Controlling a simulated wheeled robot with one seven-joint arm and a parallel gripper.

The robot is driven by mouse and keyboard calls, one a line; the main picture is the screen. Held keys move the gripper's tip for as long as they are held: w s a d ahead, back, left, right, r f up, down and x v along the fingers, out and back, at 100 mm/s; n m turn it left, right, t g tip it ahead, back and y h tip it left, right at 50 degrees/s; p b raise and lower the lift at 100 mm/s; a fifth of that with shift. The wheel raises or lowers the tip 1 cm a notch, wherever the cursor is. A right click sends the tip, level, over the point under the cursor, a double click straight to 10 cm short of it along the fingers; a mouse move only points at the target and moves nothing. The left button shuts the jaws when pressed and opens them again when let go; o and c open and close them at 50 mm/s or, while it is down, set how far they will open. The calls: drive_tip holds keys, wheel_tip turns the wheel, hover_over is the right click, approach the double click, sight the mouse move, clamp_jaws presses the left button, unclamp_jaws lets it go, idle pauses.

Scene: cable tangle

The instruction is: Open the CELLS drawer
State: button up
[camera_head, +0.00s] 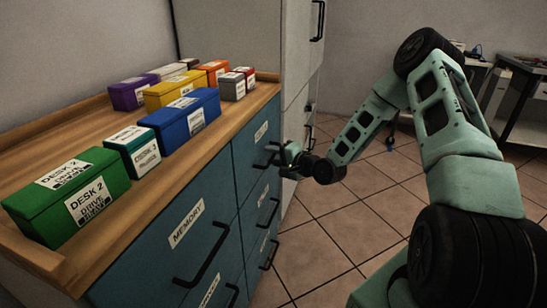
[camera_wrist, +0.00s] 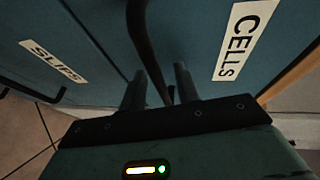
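The CELLS drawer (camera_head: 247,148) is the top blue drawer at the far end of the cabinet, and its front looks flush. Its white CELLS label (camera_wrist: 240,40) reads clearly in the wrist view. Its dark bar handle (camera_wrist: 146,45) runs down the wrist view to between my fingers. My gripper (camera_wrist: 160,85) has its two fingers apart, one on either side of the handle, with gaps showing beside the bar. In the head view, my gripper (camera_head: 286,160) is at this handle, in front of the drawer.
The SLIPS drawer (camera_wrist: 55,62) is beside it in the wrist view. The MEMORY drawer (camera_head: 186,224) is nearer, with a protruding handle. Several coloured boxes, such as a green one (camera_head: 66,195), stand on the wooden top (camera_head: 128,232). Tiled floor (camera_head: 315,240) is open to the right.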

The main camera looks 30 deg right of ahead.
clamp_jaws()
drive_tip(key=shift+s+d, duration=0.1)
drive_tip(key=s+d+p, duration=0.4)
drive_tip(key=s+d, duration=0.6)
drive_tip(key=s, duration=0.3)
drive_tip(key=s+d+p, duration=0.4)
drive_tip(key=s+d, duration=0.6)
drive_tip(key=s, duration=0.3)
drive_tip(key=shift+d+p, duration=0.15)
drive_tip(key=shift+p, duration=0.15)
unclamp_jaws()
drive_tip(key=shift+s, duration=0.15)
drive_tip(key=v, duration=1.7)
drive_tip(key=shift+p, duration=0.3)
